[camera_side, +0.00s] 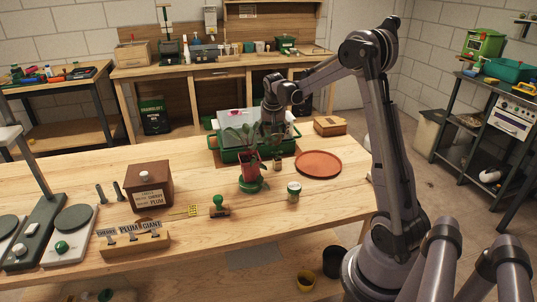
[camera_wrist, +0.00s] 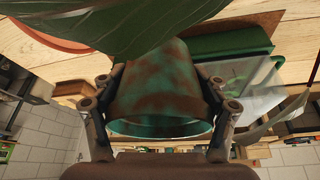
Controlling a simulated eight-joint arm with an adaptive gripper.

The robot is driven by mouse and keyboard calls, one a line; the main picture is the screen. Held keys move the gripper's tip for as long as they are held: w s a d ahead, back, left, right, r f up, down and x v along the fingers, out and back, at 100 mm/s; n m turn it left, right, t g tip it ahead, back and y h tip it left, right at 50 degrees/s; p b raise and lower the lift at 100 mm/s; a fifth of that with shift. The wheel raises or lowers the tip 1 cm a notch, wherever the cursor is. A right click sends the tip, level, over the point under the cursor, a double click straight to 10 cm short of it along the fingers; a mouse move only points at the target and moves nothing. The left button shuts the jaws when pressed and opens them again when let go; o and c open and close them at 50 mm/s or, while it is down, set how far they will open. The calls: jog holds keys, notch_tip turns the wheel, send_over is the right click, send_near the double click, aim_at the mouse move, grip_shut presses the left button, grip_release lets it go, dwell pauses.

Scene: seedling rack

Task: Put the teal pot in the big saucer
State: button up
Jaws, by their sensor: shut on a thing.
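The teal pot (camera_wrist: 158,88), mottled with rust-brown, is between the two fingers of my gripper (camera_wrist: 160,78) in the wrist view. My gripper is shut on it, and a big green leaf (camera_wrist: 130,25) covers part of the view beside it. In the side view my gripper (camera_side: 273,118) is over the table by the green tray, and leaves hide much of the pot there. The big saucer (camera_side: 318,164) is a flat terracotta dish to the right of my gripper. It looks empty, and an orange rim, likely its own, shows in the wrist view (camera_wrist: 48,36).
A green tray (camera_side: 228,156) with a clear lid is behind.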

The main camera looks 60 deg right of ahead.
jog(key=s+d+m+g, duration=0.1)
jog(key=s+d+m, duration=0.3)
jog(key=s, duration=0.9)
jog(key=s+d+m+g, duration=0.1)
jog(key=s+d+m, duration=0.1)
jog(key=s+d, duration=0.8)
send_over(320, 162)
jog(key=a, duration=0.2)
jog(key=shift+h, duration=0.3)
notch_tip(320, 162, down, 7)
jog(key=shift+d+r, duration=0.1)
jog(key=shift+r, duration=0.1)
jog(key=shift+f, duration=2)
jog(key=shift+f, duration=0.1)
jog(key=o, duration=1.1)
